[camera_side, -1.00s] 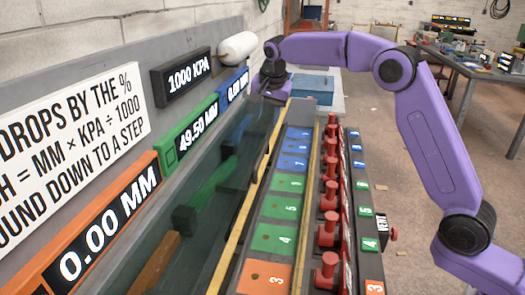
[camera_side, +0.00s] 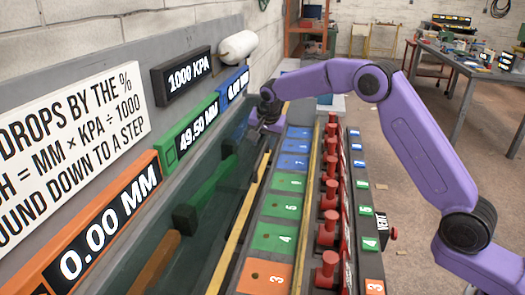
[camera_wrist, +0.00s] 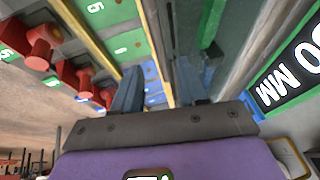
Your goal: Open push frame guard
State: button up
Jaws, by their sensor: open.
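The push frame guard seems to be the long dark see-through panel (camera_side: 150,262) along the left of the bench, with a yellow strip (camera_side: 236,232) along its right side. Dark green and brown shapes show dimly through it. My gripper (camera_side: 258,133) is low over the far part of the panel, near the blue display. In the wrist view my gripper (camera_wrist: 158,72) is open, fingers apart, with a yellow-edged rail (camera_wrist: 150,30) running between them in the picture. I see nothing held. Whether the fingers touch the panel or strip, I cannot tell.
Numbered orange, green and blue tiles (camera_side: 273,237) lie right of the strip, then a row of red knobs (camera_side: 327,230). Displays (camera_side: 112,212) reading 0.00 MM, 49.50 MM and 0.00 MM line the left wall, with a 1000 KPA display (camera_side: 182,75) above. A worktable (camera_side: 460,65) stands behind right.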

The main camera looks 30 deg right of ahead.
aim_at(262, 153)
jog(key=shift+x, duration=2.8)
grip_shut()
